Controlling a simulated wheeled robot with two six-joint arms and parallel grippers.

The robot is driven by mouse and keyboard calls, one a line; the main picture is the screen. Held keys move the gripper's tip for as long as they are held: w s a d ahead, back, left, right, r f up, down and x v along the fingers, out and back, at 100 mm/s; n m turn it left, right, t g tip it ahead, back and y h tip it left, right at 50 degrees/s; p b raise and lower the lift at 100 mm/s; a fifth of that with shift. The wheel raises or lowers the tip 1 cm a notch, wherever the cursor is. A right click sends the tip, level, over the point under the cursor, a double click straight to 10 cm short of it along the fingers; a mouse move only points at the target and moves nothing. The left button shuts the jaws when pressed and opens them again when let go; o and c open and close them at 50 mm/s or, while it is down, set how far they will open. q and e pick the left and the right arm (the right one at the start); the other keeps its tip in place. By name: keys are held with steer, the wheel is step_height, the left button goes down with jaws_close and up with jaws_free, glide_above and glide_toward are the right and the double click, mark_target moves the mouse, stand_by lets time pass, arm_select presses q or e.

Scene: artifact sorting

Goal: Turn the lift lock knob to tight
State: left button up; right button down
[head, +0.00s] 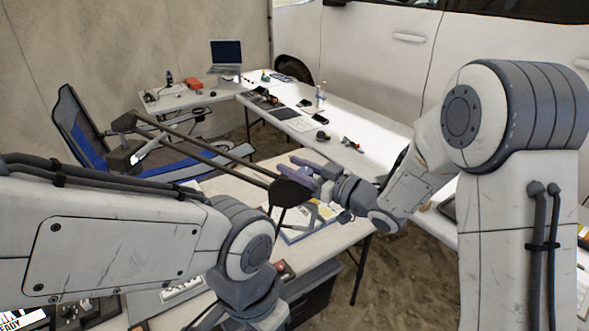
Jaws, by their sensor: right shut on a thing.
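A dark frame with two long parallel rods (200,146) runs from upper left to a black end block (291,194) above the near table. My right gripper (308,170) has purplish fingers and reaches in from the right to the upper right side of this block. It is shut on a small part there, which I take to be the lift lock knob. The fingers hide the knob, so its setting cannot be read. My left arm crosses the lower left and bends down; its gripper is out of view.
The near table (233,187) bears papers under the frame. A long white table (377,158) behind holds a keyboard, a bottle (320,96) and small items. A white vehicle (370,50) is behind.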

steer(key=m+t+h+b, duration=0.1)
steer(key=h+b, duration=0.1)
steer(key=m+t+h+b, duration=0.4)
steer(key=b, duration=0.1)
steer(key=shift+w+d+f+h, duration=0.25)
steer(key=shift+w+d+h, duration=0.05)
steer(key=shift+w+d, duration=0.1)
steer(key=m+h, duration=0.1)
steer(key=m+t+h+b, duration=0.1)
steer(key=shift+d+r+h, duration=0.15)
steer(key=shift+d+h, duration=0.05)
steer(key=shift+h, duration=0.1)
steer(key=shift+d+m+t+h, duration=0.1)
steer(key=shift+m+t+h, duration=0.2)
steer(key=shift+m+h, duration=0.25)
steer(key=shift+d+r+m+g+h+p, duration=0.1)
steer(key=shift+d+m+g+h+p, duration=0.55)
steer(key=shift+m+h, duration=1.25)
steer(key=shift+d+r+m+g+h+p, duration=0.15)
steer(key=shift+m+h+p, duration=0.95)
steer(key=shift+h, duration=1.65)
steer(key=shift+d+r+m+g+h+p, duration=0.1)
steer(key=shift+d+m+g+h+p, duration=0.55)
steer(key=shift+m+h, duration=1.3)
steer(key=shift+a+h, duration=0.1)
steer(key=shift+h, duration=0.55)
steer(key=shift+c, duration=2.2)
jaws_free()
steer(key=shift+f, duration=0.15)
